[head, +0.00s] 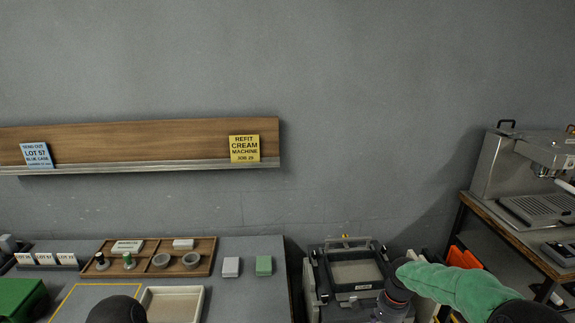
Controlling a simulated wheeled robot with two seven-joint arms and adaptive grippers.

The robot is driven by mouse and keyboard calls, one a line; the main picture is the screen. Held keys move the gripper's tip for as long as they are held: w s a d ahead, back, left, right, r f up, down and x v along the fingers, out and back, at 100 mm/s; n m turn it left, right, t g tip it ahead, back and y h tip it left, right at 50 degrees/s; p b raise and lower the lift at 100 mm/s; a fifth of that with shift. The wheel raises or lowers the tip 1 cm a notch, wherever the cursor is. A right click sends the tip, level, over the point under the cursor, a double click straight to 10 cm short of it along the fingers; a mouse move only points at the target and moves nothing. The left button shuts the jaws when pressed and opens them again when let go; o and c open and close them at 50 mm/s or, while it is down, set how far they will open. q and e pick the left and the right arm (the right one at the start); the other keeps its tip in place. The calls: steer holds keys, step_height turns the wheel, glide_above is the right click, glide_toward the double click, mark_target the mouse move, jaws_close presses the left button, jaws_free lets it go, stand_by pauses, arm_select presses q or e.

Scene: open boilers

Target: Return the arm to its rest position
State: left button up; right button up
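My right arm, in a green sleeve, comes in from the lower right. Its dark wrist bends down beside a black-framed machine (357,271) with an open top. The fingers of my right gripper are below the bottom edge of the view. A black rounded part at the bottom left, in front of the workbench (246,293), looks like part of my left arm. My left gripper does not show.
A wooden tray (206,265) of small parts lies on the bench. A beige tray (176,303), a white block (231,267) and a green block (264,265) are near it. A coffee machine (499,166) stands on a table at right. A wall shelf (150,142) holds cards.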

steer(key=s+a+f+n+y, duration=0.1)
steer(key=s+a+f+n, duration=0.2)
steer(key=s+a+f, duration=0.45)
steer(key=s+a+f+n+y, duration=0.1)
steer(key=s+a+f+n, duration=0.25)
steer(key=f, duration=0.65)
steer(key=s+a+f+n, duration=0.1)
steer(key=s+a+f, duration=0.2)
steer(key=s, duration=0.4)
steer(key=s+a+f+n, duration=0.2)
steer(key=s+f, duration=0.1)
steer(key=s, duration=0.4)
steer(key=shift+a+t+y, duration=0.3)
steer(key=shift+a+y, duration=0.1)
